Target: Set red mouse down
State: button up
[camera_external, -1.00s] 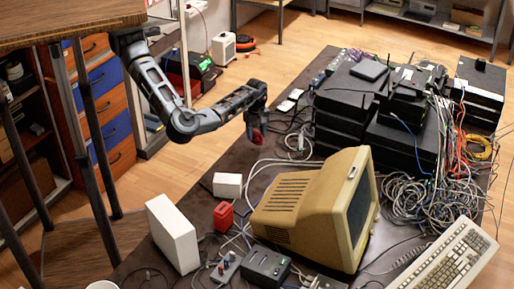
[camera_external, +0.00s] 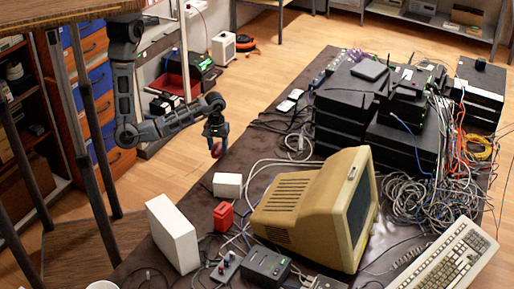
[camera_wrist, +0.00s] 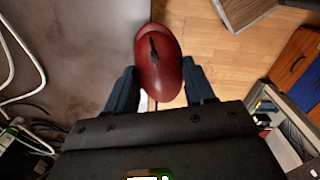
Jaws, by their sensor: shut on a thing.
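The red mouse (camera_wrist: 158,62) is held between the two fingers of my gripper (camera_wrist: 160,88) in the wrist view. It has a dark scroll wheel strip down its middle. In the external view my gripper (camera_external: 216,143) points down with the red mouse (camera_external: 217,151) at its tips. It is near the left long edge of the dark table (camera_external: 262,181), beyond the small white box. The mouse appears raised above the table's edge area; the exact height cannot be told.
A small white box (camera_external: 227,185), a red box (camera_external: 223,216) and a tall white box (camera_external: 173,233) stand nearby on the table. A beige monitor (camera_external: 290,200) is to the right. Cables (camera_external: 297,143) lie across the table. Wooden floor (camera_wrist: 222,50) shows beside it.

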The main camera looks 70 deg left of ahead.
jog(key=shift+w+d+m+p, duration=0.1)
jog(key=shift+m+p, duration=0.25)
jog(key=shift+m, duration=0.85)
jog(key=shift+w+d+r+m+p, duration=0.15)
jog(key=shift+w+m+p, duration=0.05)
jog(key=shift+m, duration=0.4)
jog(key=shift+w+d+r+m+p, duration=0.1)
jog(key=shift+w+d+m+p, duration=0.1)
jog(key=shift+m, duration=0.4)
jog(key=w+d+r+m, duration=0.1)
jog(key=m, duration=0.1)
jog(key=w+d+r+m+p, duration=0.1)
jog(key=d+m, duration=0.1)
jog(key=w+d+r+m, duration=0.1)
jog(key=w+d+m, duration=0.1)
jog(key=shift+r+m+p, duration=0.3)
jog(key=shift+r+p, duration=0.1)
jog(key=w+d+r+m+p, duration=0.1)
jog(key=w+d+r+m, duration=0.1)
jog(key=d+r+m, duration=0.45)
jog(key=n+b, duration=0.1)
jog(key=b, duration=0.3)
send_over(258, 157)
notch_tip(258, 157, down, 8)
jog(key=shift+d, duration=0.15)
jog(key=shift+f, duration=2)
